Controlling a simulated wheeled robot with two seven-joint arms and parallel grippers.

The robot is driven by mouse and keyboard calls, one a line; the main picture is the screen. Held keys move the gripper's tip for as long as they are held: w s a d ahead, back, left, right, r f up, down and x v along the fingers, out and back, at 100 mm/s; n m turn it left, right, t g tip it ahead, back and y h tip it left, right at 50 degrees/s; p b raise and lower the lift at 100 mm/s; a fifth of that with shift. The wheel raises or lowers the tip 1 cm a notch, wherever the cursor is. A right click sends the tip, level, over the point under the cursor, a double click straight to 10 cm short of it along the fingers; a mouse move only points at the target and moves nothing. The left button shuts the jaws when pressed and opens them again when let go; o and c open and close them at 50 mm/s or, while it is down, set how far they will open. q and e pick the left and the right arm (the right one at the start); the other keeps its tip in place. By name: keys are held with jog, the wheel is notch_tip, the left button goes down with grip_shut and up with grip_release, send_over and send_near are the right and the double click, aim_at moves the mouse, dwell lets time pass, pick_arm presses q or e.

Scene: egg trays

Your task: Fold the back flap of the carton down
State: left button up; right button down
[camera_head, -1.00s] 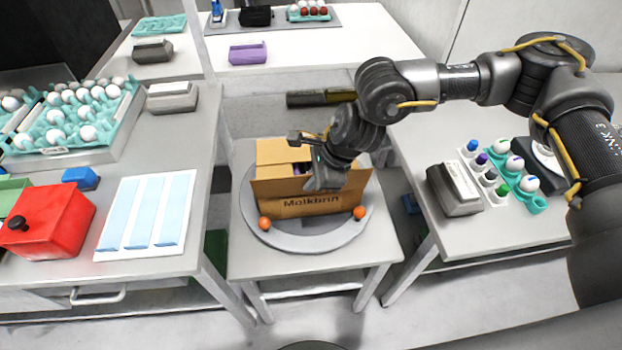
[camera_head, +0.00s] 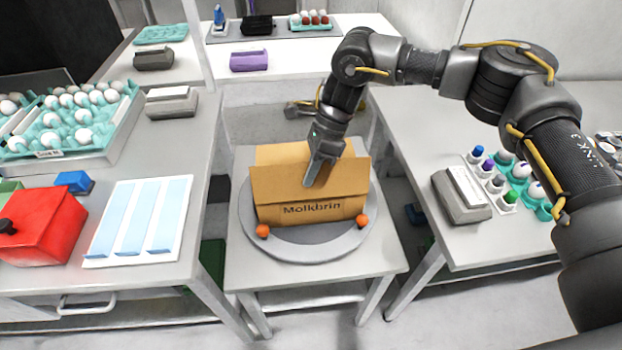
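The brown carton (camera_head: 345,187), with "Molkbrin" printed on its front, stands on a round grey turntable (camera_head: 290,245) on the middle table. Its back flap (camera_head: 282,152) stands up at the far side. My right gripper (camera_head: 317,168) comes down from above over the carton. Its fingers point down and toward the front, and their tips overlap the carton's front panel in the picture. I cannot tell whether the fingers touch cardboard or whether they are apart. The gripper and the front panel hide the carton's inside. My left gripper is out of view.
Two orange balls (camera_head: 262,231) (camera_head: 361,220) sit at the carton's front corners. A red box (camera_head: 45,225) and an egg tray (camera_head: 60,130) are on the left table. A grey block (camera_head: 460,195) and small bottles (camera_head: 497,183) stand on the right table.

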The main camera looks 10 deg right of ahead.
jog(key=shift+w+f+g, duration=0.1)
jog(key=shift+w+g, duration=0.25)
jog(key=shift+g, duration=0.15)
jog(key=c, duration=1.6)
grip_release()
jog(key=shift+c, duration=0.2)
jog(key=shift+w, duration=0.1)
